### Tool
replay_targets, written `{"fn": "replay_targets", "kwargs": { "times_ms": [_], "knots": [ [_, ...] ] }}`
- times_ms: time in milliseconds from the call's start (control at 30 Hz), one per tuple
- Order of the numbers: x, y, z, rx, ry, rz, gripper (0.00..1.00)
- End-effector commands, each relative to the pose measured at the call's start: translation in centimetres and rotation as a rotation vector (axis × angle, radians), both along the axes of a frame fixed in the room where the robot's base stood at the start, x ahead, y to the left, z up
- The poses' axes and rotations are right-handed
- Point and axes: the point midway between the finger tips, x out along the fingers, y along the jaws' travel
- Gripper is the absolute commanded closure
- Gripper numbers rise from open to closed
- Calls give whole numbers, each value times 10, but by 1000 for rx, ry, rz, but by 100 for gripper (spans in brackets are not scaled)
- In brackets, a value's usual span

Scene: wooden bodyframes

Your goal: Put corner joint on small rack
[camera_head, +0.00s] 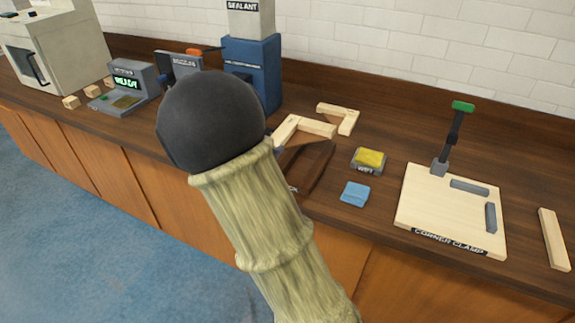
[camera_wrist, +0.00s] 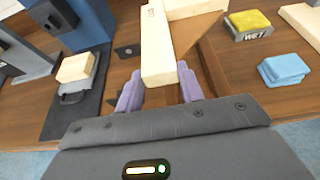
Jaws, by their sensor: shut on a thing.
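The corner joint, a pale wooden L-shaped piece (camera_head: 312,126), shows just beyond my arm in the head view. In the wrist view one leg of the corner joint (camera_wrist: 156,48) lies between the two lilac fingers of my gripper (camera_wrist: 159,90), which is shut on it. The other leg runs off to the right at the top. The small rack, dark brown (camera_head: 314,166), is below and beside the joint, its label mostly covered by my arm. I cannot tell whether the joint touches the rack. My arm hides most of the gripper in the head view.
A second L-shaped wooden piece (camera_head: 345,119) lies behind. A yellow sponge on a WET tray (camera_head: 369,161), a blue cloth (camera_head: 355,193) and the corner clamp board (camera_head: 425,203) are to the right. A blue sealant machine (camera_head: 254,70) stands behind left.

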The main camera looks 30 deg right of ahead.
Motion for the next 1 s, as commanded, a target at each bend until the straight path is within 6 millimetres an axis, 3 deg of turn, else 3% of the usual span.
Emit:
{"fn": "replay_targets", "kwargs": {
  "times_ms": [200, 600, 867, 1000],
  "knots": [
    [-1, -3, -41, -4, 5, -4, 100],
    [0, -3, -48, -2, 1, -5, 100],
    [0, -3, -80, -4, 3, -4, 100],
    [0, -3, -84, -2, -1, -4, 100]
  ]
}}
